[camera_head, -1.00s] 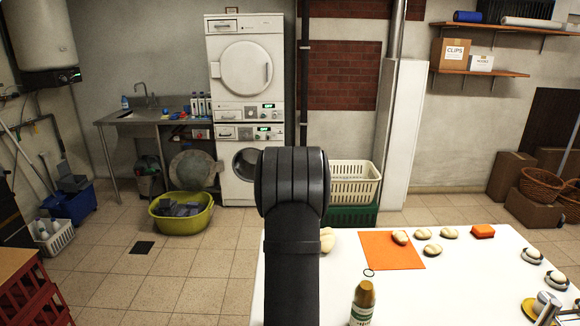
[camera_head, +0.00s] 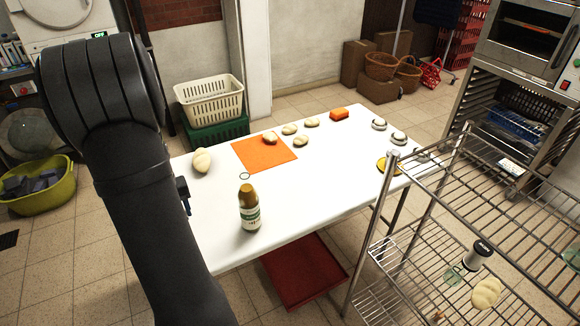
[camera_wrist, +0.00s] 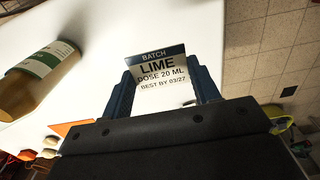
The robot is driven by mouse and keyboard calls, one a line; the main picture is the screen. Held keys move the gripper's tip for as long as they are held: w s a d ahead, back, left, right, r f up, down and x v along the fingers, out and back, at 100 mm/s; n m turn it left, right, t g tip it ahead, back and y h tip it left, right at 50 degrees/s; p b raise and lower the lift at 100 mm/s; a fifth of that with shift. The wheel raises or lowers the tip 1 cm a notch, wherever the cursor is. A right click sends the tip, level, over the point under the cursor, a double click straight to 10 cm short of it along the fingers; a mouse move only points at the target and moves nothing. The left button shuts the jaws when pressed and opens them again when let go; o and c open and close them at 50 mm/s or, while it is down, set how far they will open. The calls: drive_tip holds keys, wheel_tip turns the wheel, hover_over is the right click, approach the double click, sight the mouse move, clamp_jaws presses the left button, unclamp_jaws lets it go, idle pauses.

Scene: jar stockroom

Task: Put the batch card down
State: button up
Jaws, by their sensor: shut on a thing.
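The batch card (camera_wrist: 158,70) is white with a dark blue header and reads LIME, DOSE 20 ML, BEST BY 03/27. My gripper (camera_wrist: 162,82) is shut on it, one dark blue finger at each side. White tabletop lies beyond the card in the wrist view; its height above the table cannot be told. In the head view my arm hides the card, and only a bit of the gripper (camera_head: 183,194) shows at the left of the white table (camera_head: 300,185). A bottle with a gold top (camera_head: 249,209) stands upright on the table; it also shows in the wrist view (camera_wrist: 38,78).
A wire rack (camera_head: 450,220) stands to the right. The table's middle right is clear.

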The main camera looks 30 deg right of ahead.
wheel_tip(320, 180, up, 3)
drive_tip(key=shift+r, duration=0.2)
drive_tip(key=w+d, duration=0.4)
drive_tip(key=d, duration=0.5)
drive_tip(key=w+d, duration=0.3)
drive_tip(key=d, duration=0.6)
drive_tip(key=s+d, duration=0.1)
drive_tip(key=d, duration=2.2)
hover_over(268, 180)
drive_tip(key=f, duration=1.2)
drive_tip(key=shift+s+d, duration=0.15)
drive_tip(key=shift+s, duration=0.2)
drive_tip(key=shift+w+a+f, duration=0.25)
drive_tip(key=shift+w, duration=0.15)
drive_tip(key=shift+f, duration=1.9)
drive_tip(key=shift+f, duration=0.15)
